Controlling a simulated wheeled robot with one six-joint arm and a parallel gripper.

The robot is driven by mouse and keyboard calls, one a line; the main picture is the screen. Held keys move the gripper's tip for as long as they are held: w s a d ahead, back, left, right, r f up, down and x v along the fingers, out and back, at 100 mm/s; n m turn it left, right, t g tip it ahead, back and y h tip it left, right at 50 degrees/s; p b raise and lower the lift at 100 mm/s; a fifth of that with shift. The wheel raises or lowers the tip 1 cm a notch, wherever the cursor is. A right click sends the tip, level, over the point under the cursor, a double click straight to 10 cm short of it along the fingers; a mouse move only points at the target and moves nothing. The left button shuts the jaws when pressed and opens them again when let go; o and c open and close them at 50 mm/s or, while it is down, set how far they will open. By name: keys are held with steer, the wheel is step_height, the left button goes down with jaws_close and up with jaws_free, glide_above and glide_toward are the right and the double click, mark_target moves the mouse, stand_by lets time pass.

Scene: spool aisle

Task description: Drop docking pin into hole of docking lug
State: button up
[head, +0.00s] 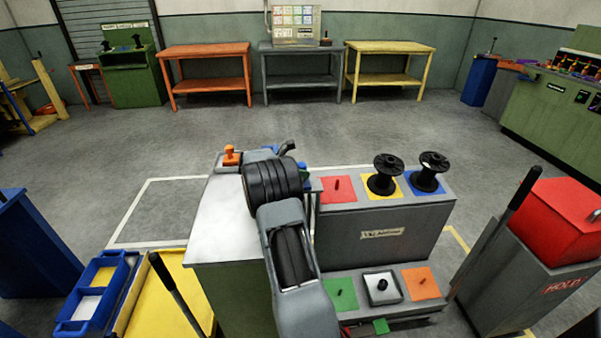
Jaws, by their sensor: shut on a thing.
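My arm reaches forward over the bench, and its dark, thick joint covers the spot beyond it. My gripper's fingers are hidden behind the arm, so what they hold does not show. A small orange knobbed piece (231,156) stands at the far left corner of the pale bench top (222,215). I cannot tell whether it is the docking pin. Small blue and green bits (303,170) peek out just right of the arm. I cannot make out the docking lug or its hole.
A grey stepped stand (385,236) adjoins the bench on the right, with colored pads and two black spools (384,174) (429,171). A red-topped bin (568,222) stands right. Blue trays (96,293) lie left. Orange, grey and yellow tables line the back. The floor between is clear.

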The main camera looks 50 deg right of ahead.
steer(key=shift+f+b, duration=0.4)
steer(key=shift+f, duration=0.1)
steer(key=o, duration=1)
steer(key=shift+o, duration=0.2)
steer(key=v, duration=1.4)
steer(key=shift+d, duration=0.1)
